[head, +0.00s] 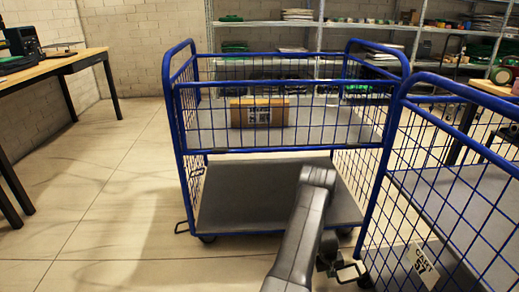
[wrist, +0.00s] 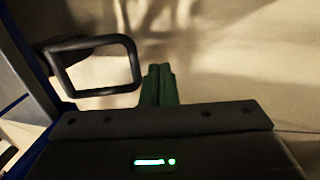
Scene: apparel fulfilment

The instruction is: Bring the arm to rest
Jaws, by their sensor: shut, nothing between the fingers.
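My gripper (wrist: 158,84) shows in the wrist view with its two green fingers together, shut and empty. It points toward the bare tiled floor. A dark metal loop (wrist: 132,50) lies just left of the fingers, apart from them as far as I can tell. In the head view my arm rises from the bottom edge in front of the near blue cart (head: 262,151), bends at an elbow and goes down.
The near cart holds a cardboard box (head: 240,115) on its upper shelf. A second blue cart (head: 455,150) with a label stands close at right. A wooden table (head: 60,65) is at left, and shelving (head: 320,24) at the back. The floor (head: 100,215) at left is clear.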

